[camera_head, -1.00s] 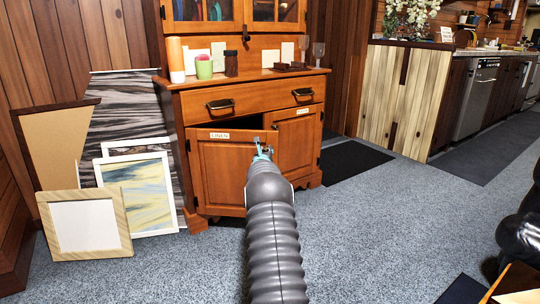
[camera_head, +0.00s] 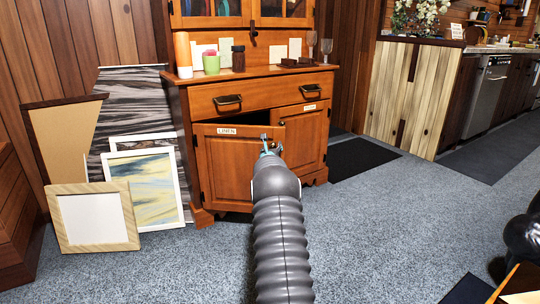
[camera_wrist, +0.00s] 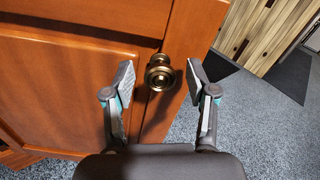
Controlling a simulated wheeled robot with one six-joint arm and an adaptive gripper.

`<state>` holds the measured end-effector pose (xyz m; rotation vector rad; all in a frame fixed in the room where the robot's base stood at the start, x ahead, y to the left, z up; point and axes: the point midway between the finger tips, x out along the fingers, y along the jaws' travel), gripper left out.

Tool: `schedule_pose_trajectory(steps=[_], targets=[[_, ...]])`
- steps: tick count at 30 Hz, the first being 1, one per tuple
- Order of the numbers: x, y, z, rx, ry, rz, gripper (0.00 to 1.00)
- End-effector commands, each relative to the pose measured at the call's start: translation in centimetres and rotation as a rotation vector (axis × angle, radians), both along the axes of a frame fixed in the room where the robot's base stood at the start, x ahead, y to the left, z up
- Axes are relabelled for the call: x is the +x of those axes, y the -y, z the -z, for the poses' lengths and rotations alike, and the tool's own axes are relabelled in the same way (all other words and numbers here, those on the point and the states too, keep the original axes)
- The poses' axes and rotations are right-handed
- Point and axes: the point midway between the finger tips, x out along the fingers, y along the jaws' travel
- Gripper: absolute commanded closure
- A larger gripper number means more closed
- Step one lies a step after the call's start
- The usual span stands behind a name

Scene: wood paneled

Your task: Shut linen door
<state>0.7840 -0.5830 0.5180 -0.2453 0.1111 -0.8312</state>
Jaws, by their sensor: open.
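The linen door (camera_head: 224,168) is the left lower door of the wooden cabinet, with a LINEN label (camera_head: 227,131). It stands ajar, with a dark gap above its top edge. My gripper (camera_head: 271,145) is at the door's upper right side. In the wrist view my open gripper (camera_wrist: 161,84) has one finger on each side of a round brass knob (camera_wrist: 160,74). The fingers look clear of the knob; whether a tip touches the wood I cannot tell. My arm hides part of the door's lower right.
A drawer (camera_head: 262,97) above and the right lower door (camera_head: 304,138) look shut. Picture frames (camera_head: 94,217) lean left of the cabinet. Cups and glasses stand on the cabinet top (camera_head: 262,73). A dark mat (camera_head: 357,159) lies to the right.

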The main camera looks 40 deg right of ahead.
Motion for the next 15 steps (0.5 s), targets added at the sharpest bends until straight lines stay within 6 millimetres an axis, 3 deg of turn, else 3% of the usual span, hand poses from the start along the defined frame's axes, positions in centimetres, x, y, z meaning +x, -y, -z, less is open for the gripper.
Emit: schedule_pose_trajectory(steps=[15], targets=[[-4.9, -5.6, -0.1, 0.000, 0.000, -0.002, 0.43]])
